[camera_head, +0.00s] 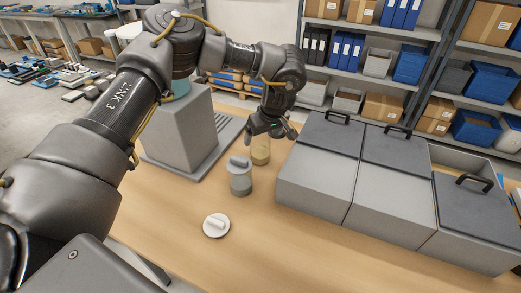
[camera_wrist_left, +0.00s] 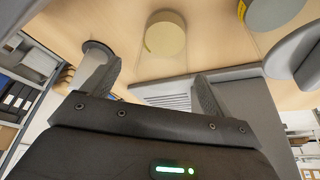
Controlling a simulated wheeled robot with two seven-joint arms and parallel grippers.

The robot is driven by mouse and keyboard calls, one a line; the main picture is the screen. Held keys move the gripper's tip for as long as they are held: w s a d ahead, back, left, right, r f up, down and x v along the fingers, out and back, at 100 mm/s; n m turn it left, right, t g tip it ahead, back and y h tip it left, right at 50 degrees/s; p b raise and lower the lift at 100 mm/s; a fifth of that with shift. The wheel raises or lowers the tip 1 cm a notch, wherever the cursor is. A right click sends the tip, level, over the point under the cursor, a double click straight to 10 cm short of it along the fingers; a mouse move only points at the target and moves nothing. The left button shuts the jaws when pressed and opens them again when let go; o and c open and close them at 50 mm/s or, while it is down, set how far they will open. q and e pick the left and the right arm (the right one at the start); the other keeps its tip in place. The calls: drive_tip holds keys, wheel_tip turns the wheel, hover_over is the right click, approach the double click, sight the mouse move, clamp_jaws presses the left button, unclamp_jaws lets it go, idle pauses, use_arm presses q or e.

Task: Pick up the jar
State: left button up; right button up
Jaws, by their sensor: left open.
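A beige-yellow jar (camera_head: 261,152) without a visible lid stands on the wooden table. It also shows in the left wrist view (camera_wrist_left: 165,36) as a round yellowish shape beyond the fingertips. A grey jar (camera_head: 240,184) with a knobbed lid stands in front of it, a little to the left. A loose round white lid (camera_head: 216,226) with a grip bar lies on the table nearer to me. My left gripper (camera_head: 272,134) is open, above and slightly right of the yellowish jar, with nothing between its fingers (camera_wrist_left: 152,82). My right gripper is not in view.
Grey bins with dark handled lids (camera_head: 322,134) line the table's right side; the rightmost lid (camera_head: 462,203) sits askew. A large grey block (camera_head: 181,126) stands on a ribbed base at left. Bare table (camera_head: 290,250) lies in front. Shelves stand behind.

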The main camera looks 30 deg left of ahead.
sight(260, 141)
use_arm(q)
drive_tip(key=shift+a+f+p, duration=0.2)
drive_tip(key=shift+f+p, duration=0.2)
drive_tip(key=shift+f, duration=0.1)
drive_tip(key=p+x, duration=0.1)
drive_tip(key=x, duration=0.3)
drive_tip(key=shift+f, duration=0.15)
drive_tip(key=shift+s, duration=0.1)
drive_tip(key=shift+c, duration=0.4)
drive_tip(key=c, duration=1.2)
drive_tip(key=shift+o, duration=0.2)
drive_tip(key=shift+r, duration=0.5)
wheel_tip(260, 141, up, 9)
drive_tip(key=b, duration=0.2)
